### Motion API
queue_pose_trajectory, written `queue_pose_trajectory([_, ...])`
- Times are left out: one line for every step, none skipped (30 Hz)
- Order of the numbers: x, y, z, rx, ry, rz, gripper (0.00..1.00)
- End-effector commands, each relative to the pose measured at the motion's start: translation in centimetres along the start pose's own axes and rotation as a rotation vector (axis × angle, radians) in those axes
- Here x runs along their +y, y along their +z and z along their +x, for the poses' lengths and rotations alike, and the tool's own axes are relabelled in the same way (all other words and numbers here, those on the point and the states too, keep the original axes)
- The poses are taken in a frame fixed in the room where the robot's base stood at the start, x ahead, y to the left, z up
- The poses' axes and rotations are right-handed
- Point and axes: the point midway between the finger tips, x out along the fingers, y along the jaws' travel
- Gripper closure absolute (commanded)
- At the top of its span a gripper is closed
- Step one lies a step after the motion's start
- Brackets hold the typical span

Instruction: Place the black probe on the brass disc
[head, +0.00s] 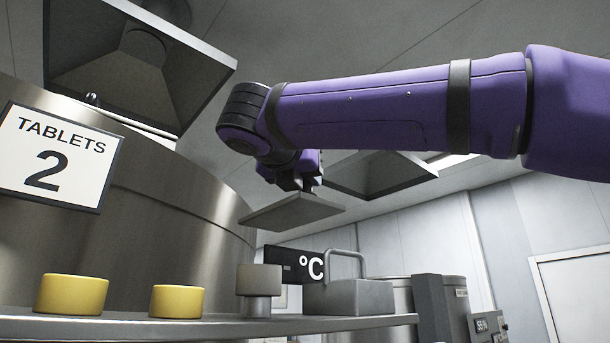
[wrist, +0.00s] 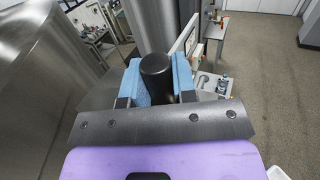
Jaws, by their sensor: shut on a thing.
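My gripper (wrist: 158,80) has its blue fingers shut on the black probe (wrist: 157,66), a dark cylinder with a rounded top, in the wrist view. In the head view my gripper (head: 302,184) is above the shelf, over its right part, and the probe cannot be made out there. Two yellow, brass-like short cylinders stand on the shelf at the left: one (head: 71,295) and another (head: 178,301). I cannot tell which of them is the brass disc. Both are below and left of my gripper, well apart from it.
On the shelf (head: 210,328) stand a grey stepped cylinder (head: 259,281) and a grey block with a handle (head: 350,297). A black °C sign (head: 296,264) shows behind them. A large steel drum (head: 165,225) with a "TABLETS 2" sign (head: 53,157) rises behind the yellow cylinders.

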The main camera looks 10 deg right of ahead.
Motion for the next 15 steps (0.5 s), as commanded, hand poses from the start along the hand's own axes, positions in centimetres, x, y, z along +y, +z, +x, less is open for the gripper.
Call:
queue_pose_trajectory([-0.01,-0.11,0.00,0.000,0.000,-0.001,1.00])
queue_pose_trajectory([-0.01,-0.20,0.00,0.000,0.000,-0.001,1.00])
queue_pose_trajectory([-0.01,-0.31,-0.01,0.000,0.000,-0.001,1.00])
queue_pose_trajectory([0.01,-0.32,-0.02,0.000,0.000,-0.001,0.70])
queue_pose_trajectory([0.01,-0.31,-0.02,0.000,0.000,-0.001,0.63])
queue_pose_trajectory([0.02,-0.30,-0.02,0.000,0.000,-0.001,0.54])
queue_pose_trajectory([0.02,-0.30,-0.02,0.000,0.000,-0.001,0.49])
queue_pose_trajectory([0.02,-0.30,-0.02,0.000,0.000,-0.001,0.49])
queue_pose_trajectory([0.02,-0.30,-0.02,0.000,0.000,0.000,0.49])
queue_pose_trajectory([0.02,-0.30,-0.01,0.000,0.000,0.000,0.49])
queue_pose_trajectory([0.02,-0.30,-0.01,0.000,0.000,0.000,0.49])
queue_pose_trajectory([0.02,-0.30,-0.02,0.000,0.000,0.000,0.49])
queue_pose_trajectory([0.02,-0.29,-0.02,0.000,0.000,0.000,0.49])
queue_pose_trajectory([0.02,-0.29,-0.01,0.000,0.000,0.000,0.49])
queue_pose_trajectory([0.02,-0.24,-0.01,0.000,0.000,0.000,0.49])
